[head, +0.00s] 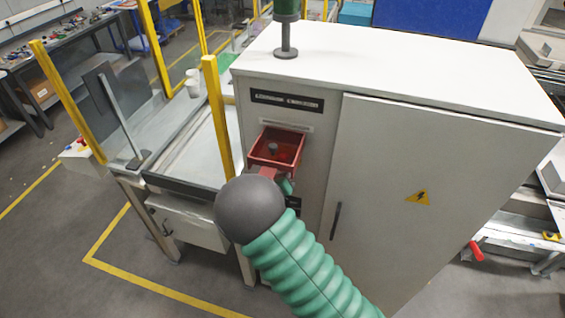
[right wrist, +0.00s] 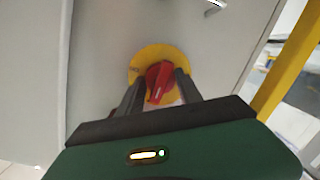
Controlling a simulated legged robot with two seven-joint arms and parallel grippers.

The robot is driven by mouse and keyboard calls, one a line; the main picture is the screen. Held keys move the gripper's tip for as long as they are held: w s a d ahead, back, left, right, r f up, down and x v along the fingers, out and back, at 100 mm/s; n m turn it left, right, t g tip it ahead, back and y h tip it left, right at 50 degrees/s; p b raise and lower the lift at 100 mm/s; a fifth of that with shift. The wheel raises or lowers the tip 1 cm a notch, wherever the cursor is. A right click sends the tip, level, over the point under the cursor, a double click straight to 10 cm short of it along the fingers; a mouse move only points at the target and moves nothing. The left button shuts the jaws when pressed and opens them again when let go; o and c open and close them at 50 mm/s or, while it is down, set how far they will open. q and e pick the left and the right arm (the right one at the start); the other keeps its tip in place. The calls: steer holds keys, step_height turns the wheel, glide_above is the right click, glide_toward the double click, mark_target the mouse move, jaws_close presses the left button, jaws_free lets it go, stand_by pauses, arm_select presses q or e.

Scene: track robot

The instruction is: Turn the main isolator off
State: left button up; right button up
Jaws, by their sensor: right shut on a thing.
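The main isolator is a red rotary handle (right wrist: 158,82) on a round yellow plate (right wrist: 146,57) on the grey cabinet front, seen in the right wrist view. The handle stands nearly upright in that picture, its top leaning slightly right. My right gripper (right wrist: 160,84) is shut on the handle, with one dark finger on each side of it. In the head view my dark wrist and green arm hide the isolator and most of the gripper. My left gripper is in neither view.
The white cabinet (head: 440,170) has a door with a dark vertical handle (head: 336,222) and a yellow warning triangle (head: 418,198). An open red box (head: 293,141) sticks out just above my wrist. A yellow post (head: 217,115) and a bench stand to the left.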

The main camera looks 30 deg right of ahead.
steer(key=shift+a+f+n, duration=0.15)
steer(key=shift+f+n, duration=0.1)
steer(key=shift+n, duration=0.05)
steer(key=o, duration=1.3)
steer(key=shift+o, duration=0.3)
steer(key=shift+w+r, duration=0.1)
steer(key=shift+r, duration=0.05)
